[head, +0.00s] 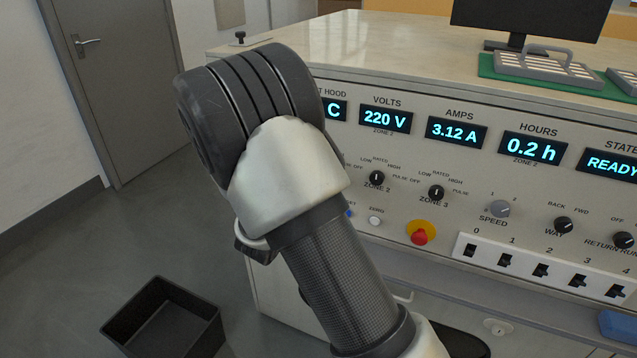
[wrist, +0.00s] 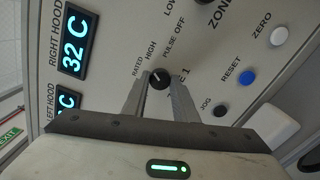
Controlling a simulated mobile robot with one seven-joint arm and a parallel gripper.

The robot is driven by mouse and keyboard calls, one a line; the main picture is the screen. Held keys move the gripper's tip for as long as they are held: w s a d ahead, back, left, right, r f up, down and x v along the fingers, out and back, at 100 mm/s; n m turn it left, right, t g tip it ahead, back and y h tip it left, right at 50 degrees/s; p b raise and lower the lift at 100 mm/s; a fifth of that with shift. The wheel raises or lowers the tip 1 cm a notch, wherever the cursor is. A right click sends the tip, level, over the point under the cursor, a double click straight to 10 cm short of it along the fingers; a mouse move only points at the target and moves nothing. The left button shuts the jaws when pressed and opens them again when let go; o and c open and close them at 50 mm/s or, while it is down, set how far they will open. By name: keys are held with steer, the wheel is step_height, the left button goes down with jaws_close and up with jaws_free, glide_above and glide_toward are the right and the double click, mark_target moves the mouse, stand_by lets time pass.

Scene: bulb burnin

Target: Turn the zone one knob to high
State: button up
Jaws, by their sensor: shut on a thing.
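The zone one knob (wrist: 159,78) is a small round black knob on the pale panel in the wrist view. RATED, HIGH and PULSE OFF are printed around it, and its zone label is partly covered. My gripper (wrist: 158,86) has one finger on each side of the knob and is shut on it. A small pale mark shows on the knob's face, towards the RATED and HIGH side; its exact setting is too small to tell. In the head view my arm hides this knob and my fingers.
The zone 2 knob (head: 376,178) and zone 3 knob (head: 436,193) sit to the right in the head view. A red emergency button (head: 421,234) is below them. The blue reset button (wrist: 248,76) and black jog button (wrist: 219,109) are near my right finger.

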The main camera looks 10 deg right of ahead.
steer(key=shift+f+m+b, duration=0.15)
steer(key=shift+m+b, duration=0.55)
steer(key=shift+b, duration=0.15)
steer(key=o, duration=1.1)
steer(key=shift+c, duration=0.2)
steer(key=p+v, duration=0.2)
steer(key=v, duration=1.5)
steer(key=shift+s+a, duration=0.15)
steer(key=shift+s, duration=0.05)
